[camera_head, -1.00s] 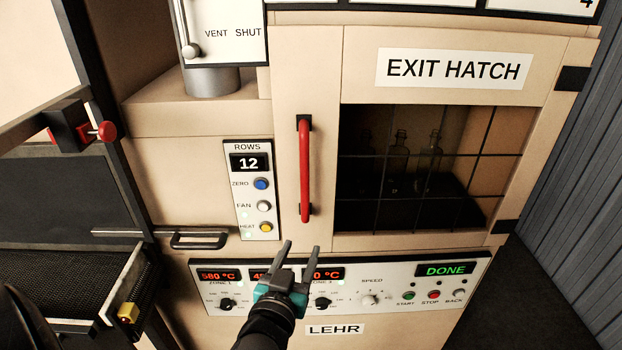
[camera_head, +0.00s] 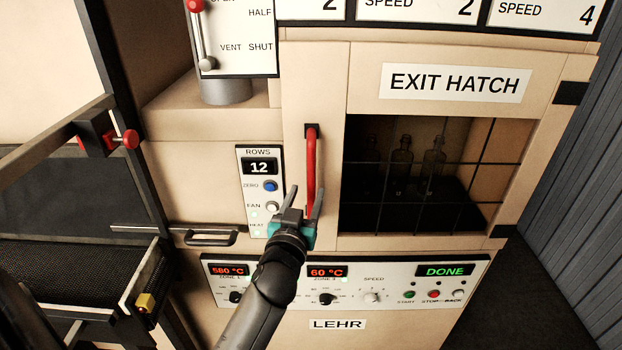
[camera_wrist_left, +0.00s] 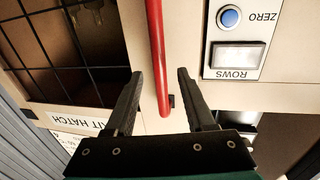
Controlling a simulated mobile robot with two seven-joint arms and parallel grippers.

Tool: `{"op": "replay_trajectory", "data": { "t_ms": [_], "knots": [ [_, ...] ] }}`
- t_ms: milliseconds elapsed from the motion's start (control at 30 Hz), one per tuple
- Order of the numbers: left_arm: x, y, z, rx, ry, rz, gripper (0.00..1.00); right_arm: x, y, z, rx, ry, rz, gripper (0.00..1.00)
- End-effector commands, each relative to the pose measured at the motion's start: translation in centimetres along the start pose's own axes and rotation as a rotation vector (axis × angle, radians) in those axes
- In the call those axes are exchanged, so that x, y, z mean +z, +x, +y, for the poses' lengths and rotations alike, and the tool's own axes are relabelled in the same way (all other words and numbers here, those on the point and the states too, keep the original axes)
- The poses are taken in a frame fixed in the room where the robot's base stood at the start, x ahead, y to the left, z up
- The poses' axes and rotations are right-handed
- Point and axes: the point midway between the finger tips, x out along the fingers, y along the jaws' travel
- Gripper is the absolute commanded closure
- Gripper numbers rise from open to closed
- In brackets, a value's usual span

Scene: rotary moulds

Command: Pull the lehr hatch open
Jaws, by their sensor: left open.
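The lehr's exit hatch (camera_head: 365,95) is shut, with a dark gridded window on its right part. Its red vertical bar handle (camera_head: 311,165) stands on the left part of the door. My left gripper (camera_head: 303,192) is open in front of the handle's lower part and hides its lower end. In the left wrist view the red handle (camera_wrist_left: 157,50) runs between the two open fingers (camera_wrist_left: 158,85), and I see no finger touching it. My right gripper is not in view.
The ROWS panel (camera_head: 260,165) stands close left of my gripper. A control panel (camera_head: 350,283) with a green DONE display lies below. Several bottles (camera_head: 402,160) show behind the window. A belt (camera_head: 70,260) is at left; dark floor is clear at right.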

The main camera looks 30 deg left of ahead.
Motion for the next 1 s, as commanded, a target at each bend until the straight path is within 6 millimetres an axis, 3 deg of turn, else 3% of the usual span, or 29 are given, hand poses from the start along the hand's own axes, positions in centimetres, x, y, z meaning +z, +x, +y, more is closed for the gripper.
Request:
{"op": "replay_trajectory", "data": {
  "t_ms": [300,767,1000],
  "knots": [
    [0.0,4.3,0.0,0.000,0.001,0.000,0.45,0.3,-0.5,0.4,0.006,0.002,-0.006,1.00],
    [0.0,5.3,0.0,0.001,0.001,0.000,0.45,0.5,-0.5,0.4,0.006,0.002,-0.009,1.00],
    [0.0,5.3,0.0,0.000,0.001,0.000,0.69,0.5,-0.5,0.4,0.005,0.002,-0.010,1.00]
  ]
}}
